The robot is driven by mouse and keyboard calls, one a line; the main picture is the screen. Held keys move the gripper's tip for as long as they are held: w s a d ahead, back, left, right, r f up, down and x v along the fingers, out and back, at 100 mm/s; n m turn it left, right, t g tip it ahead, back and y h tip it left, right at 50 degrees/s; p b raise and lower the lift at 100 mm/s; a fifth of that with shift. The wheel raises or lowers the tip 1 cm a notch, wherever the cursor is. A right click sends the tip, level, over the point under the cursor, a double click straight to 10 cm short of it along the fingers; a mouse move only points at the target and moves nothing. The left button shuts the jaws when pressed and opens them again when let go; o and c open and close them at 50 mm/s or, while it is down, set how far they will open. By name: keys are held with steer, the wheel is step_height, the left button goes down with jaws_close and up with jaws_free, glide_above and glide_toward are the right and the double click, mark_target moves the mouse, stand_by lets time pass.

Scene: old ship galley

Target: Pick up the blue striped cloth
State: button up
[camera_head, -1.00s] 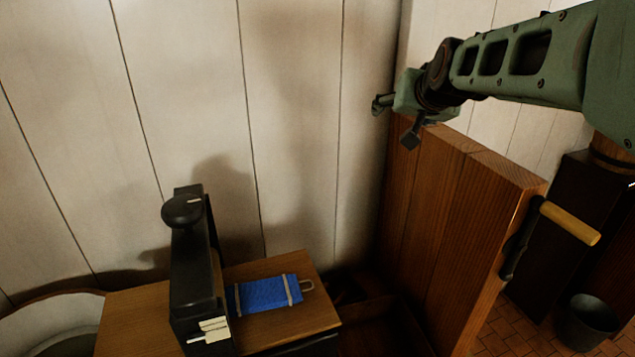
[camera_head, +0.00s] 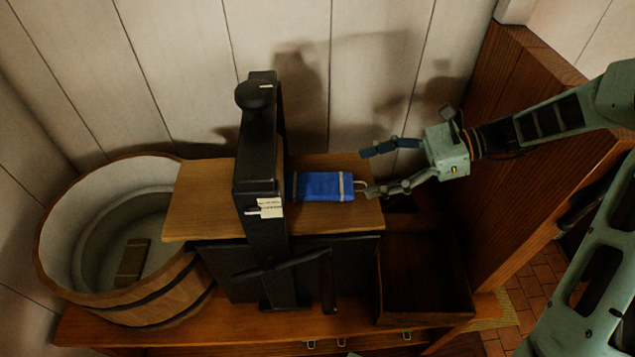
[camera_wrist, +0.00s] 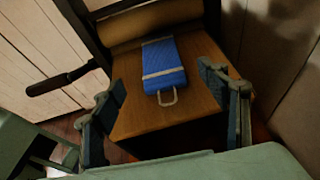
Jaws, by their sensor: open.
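The blue striped cloth (camera_head: 321,186) is a flat blue piece with pale bands and a small loop at its right end. It lies on a wooden board (camera_head: 206,200), just right of a black upright frame. It also shows in the wrist view (camera_wrist: 163,67), with its loop towards me. My gripper (camera_head: 367,172) is open and empty, at the right end of the board with its fingers pointing left at the cloth. In the wrist view the two fingers (camera_wrist: 160,88) are spread wide, with the cloth beyond and between them. I see no contact with the cloth.
The black upright frame (camera_head: 258,160) with a round knob stands across the board. A wooden tub (camera_head: 150,300) is at the left. An open wooden box (camera_head: 425,305) lies below my gripper. A wooden partition (camera_head: 520,130) stands at the right and a plank wall (camera_head: 180,60) behind.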

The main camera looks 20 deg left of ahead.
mark_target(325, 183)
steer(key=x, duration=0.9)
steer(key=shift+f, duration=0.25)
steer(key=shift+c, duration=0.6)
steer(key=c, duration=1.2)
steer(key=shift+c, duration=0.3)
steer(key=shift+w, duration=0.1)
steer(key=shift+w+r, duration=0.45)
steer(key=w+r, duration=0.7)
steer(key=w, duration=0.6)
steer(key=shift+d, duration=0.2)
